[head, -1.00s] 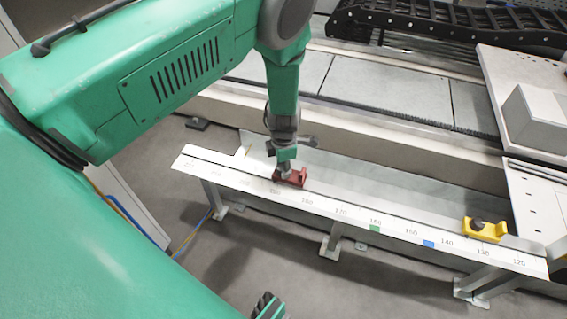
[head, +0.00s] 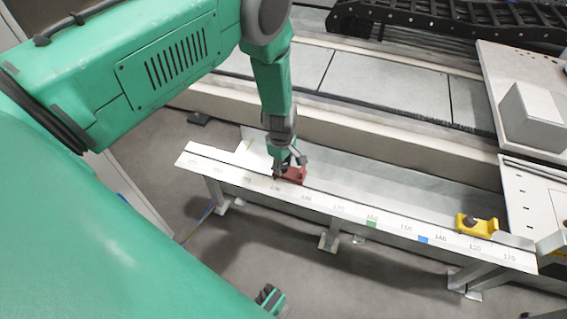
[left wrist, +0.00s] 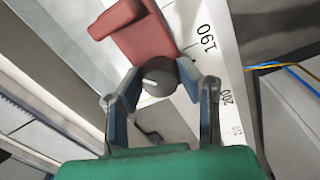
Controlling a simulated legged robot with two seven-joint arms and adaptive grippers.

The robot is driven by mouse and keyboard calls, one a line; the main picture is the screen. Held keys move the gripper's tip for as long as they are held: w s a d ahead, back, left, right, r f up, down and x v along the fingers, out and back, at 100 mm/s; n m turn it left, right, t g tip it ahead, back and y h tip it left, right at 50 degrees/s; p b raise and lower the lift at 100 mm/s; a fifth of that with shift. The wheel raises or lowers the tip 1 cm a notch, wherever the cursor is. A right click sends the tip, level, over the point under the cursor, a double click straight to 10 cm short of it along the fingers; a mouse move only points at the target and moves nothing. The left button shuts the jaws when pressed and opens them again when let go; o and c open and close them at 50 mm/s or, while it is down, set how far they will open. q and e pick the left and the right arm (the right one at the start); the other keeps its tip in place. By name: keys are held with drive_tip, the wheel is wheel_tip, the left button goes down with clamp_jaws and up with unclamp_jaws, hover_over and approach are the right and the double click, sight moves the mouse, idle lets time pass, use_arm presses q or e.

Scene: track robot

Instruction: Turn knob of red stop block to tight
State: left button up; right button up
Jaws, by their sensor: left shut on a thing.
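The red stop block (head: 296,174) sits on the white numbered rail (head: 330,205), near the 190 mark. In the left wrist view the red stop block (left wrist: 140,32) has a dark round knob (left wrist: 160,76) with a light line on its top. My left gripper (head: 287,170) points down at the block. In the left wrist view my left gripper (left wrist: 161,88) has its two fingers on either side of the knob, shut on it. In the head view the knob is hidden by the fingers. A small part of a dark-and-green gripper (head: 268,298) shows at the bottom edge; its jaws cannot be made out.
A yellow stop block (head: 477,226) with a dark knob sits on the rail's right end. A grey box (head: 535,115) stands on the machine at right. The rail between the blocks is clear.

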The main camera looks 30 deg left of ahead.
use_arm(q)
drive_tip(key=m, duration=0.3)
drive_tip(key=shift+m, duration=0.3)
drive_tip(key=shift+w+a+m+p, duration=0.1)
drive_tip(key=shift+m+p, duration=0.25)
drive_tip(key=shift+m, duration=1.55)
drive_tip(key=shift+r, duration=0.1)
drive_tip(key=o, duration=1.1)
drive_tip(key=shift+o, duration=0.2)
wheel_tip(320, 180, up, 12)
drive_tip(key=shift+s+a, duration=0.2)
drive_tip(key=shift+f, duration=0.2)
